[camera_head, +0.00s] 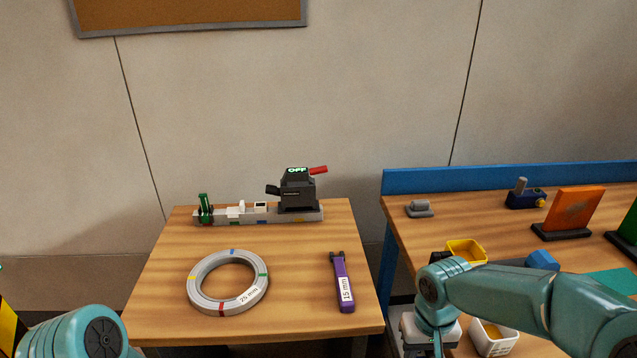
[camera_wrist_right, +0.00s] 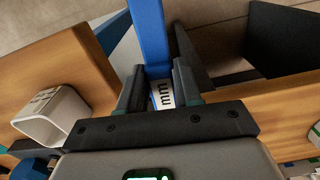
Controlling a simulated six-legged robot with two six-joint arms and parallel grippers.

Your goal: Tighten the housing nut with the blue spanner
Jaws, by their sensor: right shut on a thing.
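My right gripper (camera_wrist_right: 159,76) is shut on the blue spanner (camera_wrist_right: 149,35) in the right wrist view. The spanner's white label, ending in "mm", shows between the fingers, and its blue shaft runs up out of the picture. In the head view my right arm reaches in from the right; its fingers and the spanner cannot be made out there. A small dark blue housing (camera_head: 521,198) with a grey post and a yellow, nut-like part (camera_head: 540,203) stands at the back of the right bench. Only a part of my left arm shows at bottom left; its gripper is out of view.
The left table holds a grey coil (camera_head: 201,295), a purple spanner (camera_head: 342,285) and a dark strapping device (camera_head: 298,189) reading OFF. The right bench (camera_head: 428,231) carries an orange panel (camera_head: 574,210), a yellow bin (camera_head: 467,250) and a white bin (camera_head: 493,342). A gap separates the tables.

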